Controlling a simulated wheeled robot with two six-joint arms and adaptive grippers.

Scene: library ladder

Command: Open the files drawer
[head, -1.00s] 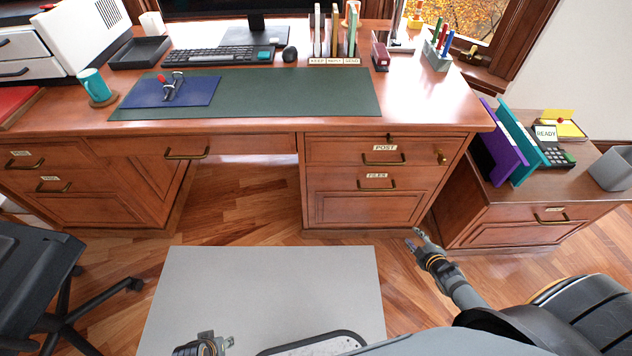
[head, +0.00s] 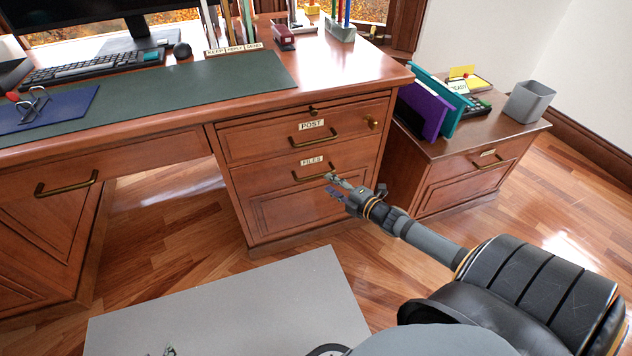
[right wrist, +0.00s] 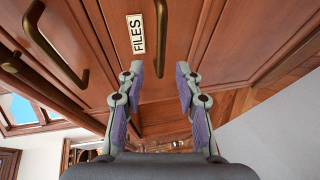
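The files drawer (head: 355,158) is shut in the right pedestal of the desk, under the POST drawer. It bears a FILES label (head: 312,161) and a brass bar handle (head: 313,174). My right gripper (head: 331,184) is in front of this drawer, close to the handle's right end. In the right wrist view, its two fingers (right wrist: 160,72) are open and apart, with the files handle (right wrist: 162,38) in line with the gap between them. I cannot tell whether they touch it. Only a small bit of my left gripper (head: 170,350) shows at the bottom edge.
The POST drawer (head: 270,139) above has its own handle (head: 315,135) and is shut. A low cabinet (head: 470,160) stands at the right with folders and a grey bin (head: 528,101). A grey mat (head: 230,310) lies on the floor before the desk.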

